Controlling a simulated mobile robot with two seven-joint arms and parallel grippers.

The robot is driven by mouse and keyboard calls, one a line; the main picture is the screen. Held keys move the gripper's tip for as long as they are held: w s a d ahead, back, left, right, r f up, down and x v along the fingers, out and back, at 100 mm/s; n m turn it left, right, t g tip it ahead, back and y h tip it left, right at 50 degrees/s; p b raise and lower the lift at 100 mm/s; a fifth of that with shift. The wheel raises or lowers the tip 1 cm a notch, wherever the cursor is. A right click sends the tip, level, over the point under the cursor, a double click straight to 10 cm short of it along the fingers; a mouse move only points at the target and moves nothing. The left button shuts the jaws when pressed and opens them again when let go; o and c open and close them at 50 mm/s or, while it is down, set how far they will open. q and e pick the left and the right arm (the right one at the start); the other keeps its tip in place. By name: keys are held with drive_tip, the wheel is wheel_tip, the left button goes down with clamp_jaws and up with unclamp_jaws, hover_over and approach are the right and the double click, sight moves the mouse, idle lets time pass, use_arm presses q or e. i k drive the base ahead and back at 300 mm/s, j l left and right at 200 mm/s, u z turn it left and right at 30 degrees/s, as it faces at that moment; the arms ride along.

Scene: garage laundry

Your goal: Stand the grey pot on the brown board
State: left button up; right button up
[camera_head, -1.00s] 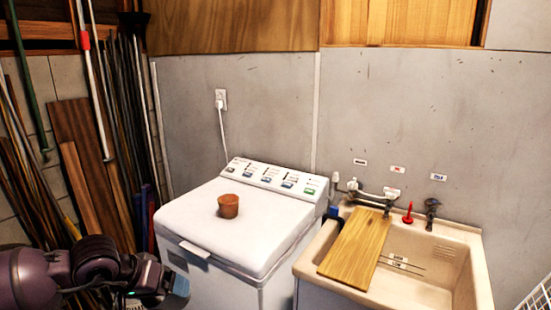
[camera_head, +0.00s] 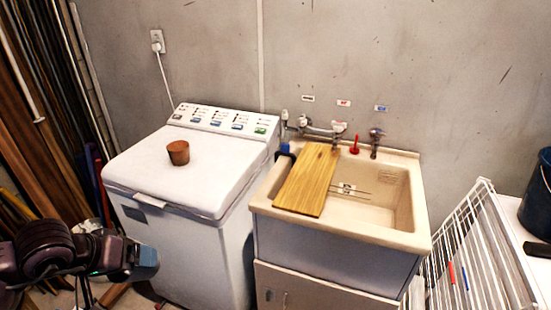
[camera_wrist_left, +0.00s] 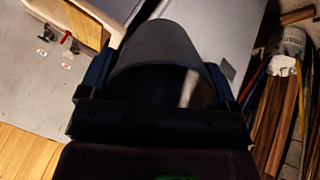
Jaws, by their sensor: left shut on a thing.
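The grey pot (camera_wrist_left: 160,50) is dark and fills the space between the fingers of my left gripper (camera_wrist_left: 163,82) in the left wrist view. The gripper is shut on it. In the head view my left gripper (camera_head: 143,263) is at the lower left, in front of the washing machine, and the pot cannot be made out clearly there. The brown board (camera_head: 311,178) is a wooden slab lying across the left part of the sink, with bare top. My left gripper is well to the left of the board. My right gripper is not in view.
A small terracotta pot (camera_head: 178,152) stands on the white washing machine (camera_head: 140,190). The cream sink (camera_head: 405,238) has taps (camera_head: 375,140) and a red item (camera_head: 354,143) behind the board. A white wire rack (camera_head: 470,250) and dark bucket (camera_head: 537,200) are at right.

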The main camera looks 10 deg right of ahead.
sight(304, 191)
drive_tip(key=z, duration=2.15)
drive_tip(key=j+z, duration=0.1)
drive_tip(key=j, duration=2)
drive_tip(key=i, duration=0.05)
